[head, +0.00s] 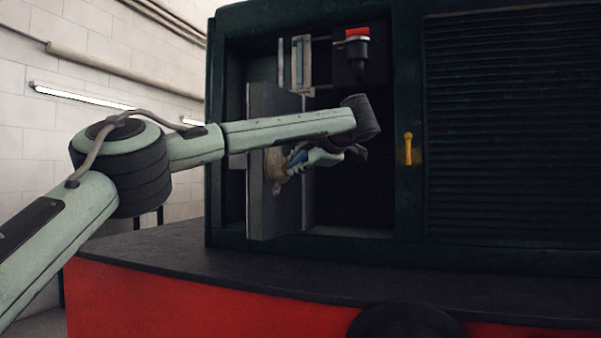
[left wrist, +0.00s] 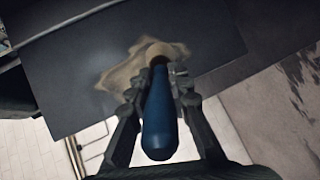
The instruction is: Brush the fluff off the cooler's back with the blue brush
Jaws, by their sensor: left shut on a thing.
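My left gripper (head: 297,161) is shut on the blue brush, inside the open bay of the dark green housing. The brush's blue handle (left wrist: 160,118) shows between the fingers in the left wrist view. Its tan head (left wrist: 160,52) is at the fluff; I cannot tell whether it touches the panel. The cooler's back (head: 277,214) is a flat grey upright panel standing in the bay; it fills much of the left wrist view (left wrist: 205,38). The fluff (left wrist: 122,72) is an uneven beige patch on this panel, partly hidden by brush and fingers. My right gripper is out of view.
The bay's frame (head: 216,130) stands close on the left, and a louvred panel with a yellow handle (head: 408,148) is on the right. A red-capped fitting (head: 357,40) is above my wrist. The dark ledge (head: 300,270) in front is clear.

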